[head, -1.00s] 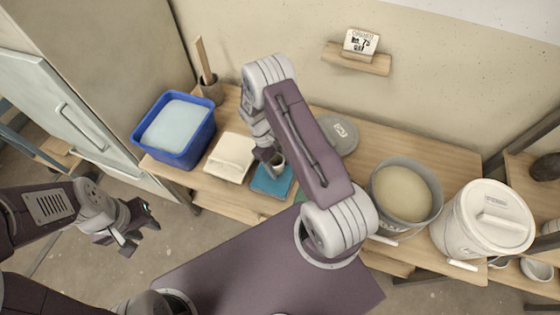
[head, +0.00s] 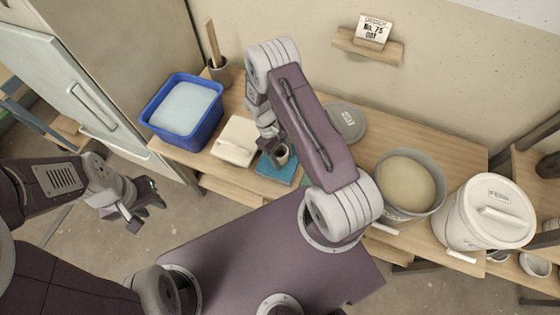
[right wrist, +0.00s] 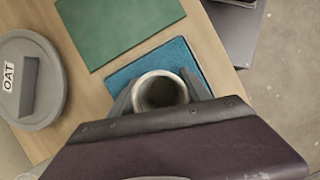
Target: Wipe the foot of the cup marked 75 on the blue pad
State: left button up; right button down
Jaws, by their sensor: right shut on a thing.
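A small pale grey cup (head: 282,154) is held by my right gripper (head: 273,146) at the blue pad (head: 277,172). In the right wrist view the cup (right wrist: 161,90) shows its round open mouth, with my right gripper's fingers (right wrist: 158,94) on either side of it. The blue pad (right wrist: 194,58) lies under and behind it. The cup's foot is hidden, so I cannot tell whether it touches the pad. No mark on the cup is readable. My left gripper (head: 142,208) is open and empty, off the table at the left.
A blue tub (head: 182,108), a pale block (head: 234,141) and a brush pot (head: 219,70) stand left. A green pad (right wrist: 120,28) lies beside the blue one. A grey lid (head: 347,121), glaze bucket (head: 405,186) and white bucket (head: 485,214) stand right. A No. 75 OAT card (head: 373,30) sits above.

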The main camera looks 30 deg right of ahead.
aim_at(286, 149)
jog(key=w+d, duration=0.1)
jog(key=w+d+b, duration=0.1)
jog(key=shift+w+d+f, duration=0.1)
jog(key=shift+w+d, duration=0.05)
jog(key=shift+d, duration=0.15)
jog(key=shift+w+d, duration=0.25)
jog(key=shift+d, duration=0.1)
notch_tip(286, 149, up, 7)
jog(key=p, duration=0.5)
jog(key=shift+p, duration=0.3)
